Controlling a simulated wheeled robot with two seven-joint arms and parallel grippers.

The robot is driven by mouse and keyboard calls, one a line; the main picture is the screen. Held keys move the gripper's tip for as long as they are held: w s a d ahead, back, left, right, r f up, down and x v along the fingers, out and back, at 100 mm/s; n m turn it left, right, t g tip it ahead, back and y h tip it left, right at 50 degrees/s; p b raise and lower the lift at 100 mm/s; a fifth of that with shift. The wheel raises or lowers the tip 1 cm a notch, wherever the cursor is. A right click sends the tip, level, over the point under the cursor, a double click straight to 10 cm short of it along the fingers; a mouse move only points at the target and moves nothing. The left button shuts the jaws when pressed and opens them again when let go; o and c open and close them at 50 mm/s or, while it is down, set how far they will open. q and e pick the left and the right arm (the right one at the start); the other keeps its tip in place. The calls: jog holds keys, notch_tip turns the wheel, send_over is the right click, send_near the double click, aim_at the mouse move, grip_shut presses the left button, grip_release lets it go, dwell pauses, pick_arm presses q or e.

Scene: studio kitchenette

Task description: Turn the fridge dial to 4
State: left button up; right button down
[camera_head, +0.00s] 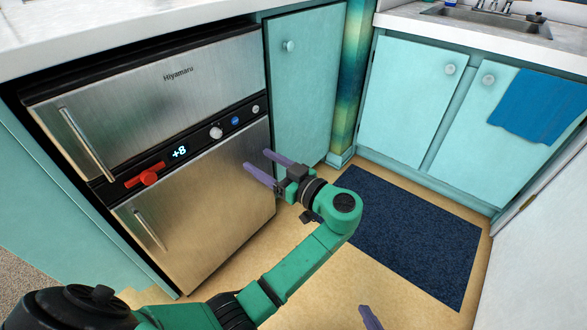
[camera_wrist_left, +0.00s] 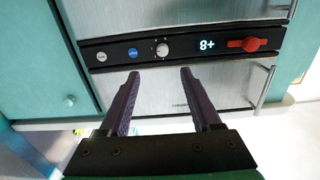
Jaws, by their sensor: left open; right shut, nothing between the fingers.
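The fridge (camera_head: 195,195) has a black control strip between two steel fronts. A white round dial (camera_head: 216,132) sits on the strip, right of a lit display (camera_head: 179,152) reading "+8". The dial also shows in the left wrist view (camera_wrist_left: 162,50), where the picture is upside down. My left gripper (camera_head: 257,160) is open and empty, in front of the lower door and apart from the dial. In the left wrist view, its fingertips (camera_wrist_left: 160,74) point toward the strip, with the dial roughly between them. Of my right gripper, only a purple fingertip (camera_head: 370,318) shows at the bottom edge; it is shut.
A red handle (camera_head: 149,177) sticks out left of the display. A blue button (camera_head: 235,121) and a grey button (camera_head: 255,109) are right of the dial. Bar handles (camera_head: 87,143) stand out from the fronts. A dark blue mat (camera_head: 405,230) lies on the floor.

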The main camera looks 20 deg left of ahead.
aim_at(219, 135)
pick_arm(q)
jog(key=x, duration=1.4)
jog(key=shift+s+a+r, duration=0.1)
jog(key=shift+a+r, duration=0.2)
pick_arm(e)
jog(key=shift+a+f+t, duration=0.1)
jog(key=shift+a+t, duration=0.3)
jog(key=shift+t, duration=0.1)
pick_arm(q)
grip_shut()
